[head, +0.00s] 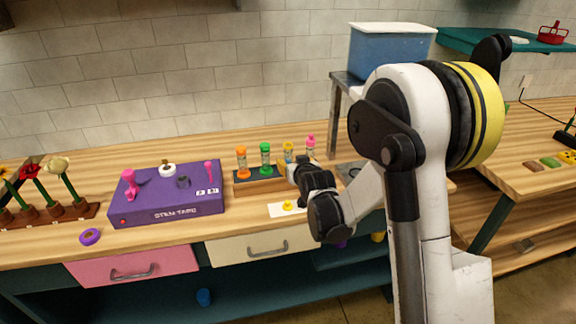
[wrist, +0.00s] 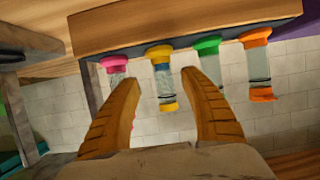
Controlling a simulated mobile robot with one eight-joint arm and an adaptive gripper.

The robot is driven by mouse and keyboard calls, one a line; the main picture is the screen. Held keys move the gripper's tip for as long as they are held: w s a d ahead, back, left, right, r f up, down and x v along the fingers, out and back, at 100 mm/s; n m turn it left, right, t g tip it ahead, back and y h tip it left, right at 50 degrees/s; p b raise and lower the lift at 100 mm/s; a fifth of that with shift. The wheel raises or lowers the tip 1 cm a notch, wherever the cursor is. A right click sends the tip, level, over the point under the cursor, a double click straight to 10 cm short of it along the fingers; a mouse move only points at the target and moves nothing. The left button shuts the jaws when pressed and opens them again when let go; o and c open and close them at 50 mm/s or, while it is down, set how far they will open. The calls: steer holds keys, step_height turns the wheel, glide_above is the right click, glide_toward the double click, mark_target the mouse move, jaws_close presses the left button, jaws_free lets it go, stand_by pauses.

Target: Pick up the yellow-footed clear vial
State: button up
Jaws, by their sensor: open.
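The yellow-footed clear vial (wrist: 165,82) stands upright in the row of vials, with yellow at both ends and a clear middle. It appears upside down in the wrist view, and its upper part shows in the head view (head: 288,147). My gripper (wrist: 159,78) is open and empty. Its two tan fingers appear on either side of the vial, which seems to lie between or just beyond the tips; the exact depth is unclear. In the head view my gripper (head: 298,166) is in front of the row and hides the vial's lower part.
A pink vial (head: 311,142), a green vial (head: 265,156) and an orange vial (head: 241,160) share the dark-topped rack (head: 258,183). A purple box (head: 150,208) stands left. A white card (head: 278,210) with a small yellow piece lies in front.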

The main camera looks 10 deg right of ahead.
mark_target(289, 159)
steer(key=b+x, duration=0.1)
steer(key=x, duration=0.3)
steer(key=shift+w+a+r, duration=0.1)
steer(key=shift+w+a, duration=0.05)
steer(key=shift+a, duration=0.05)
steer(key=shift+r, duration=0.1)
jaws_close()
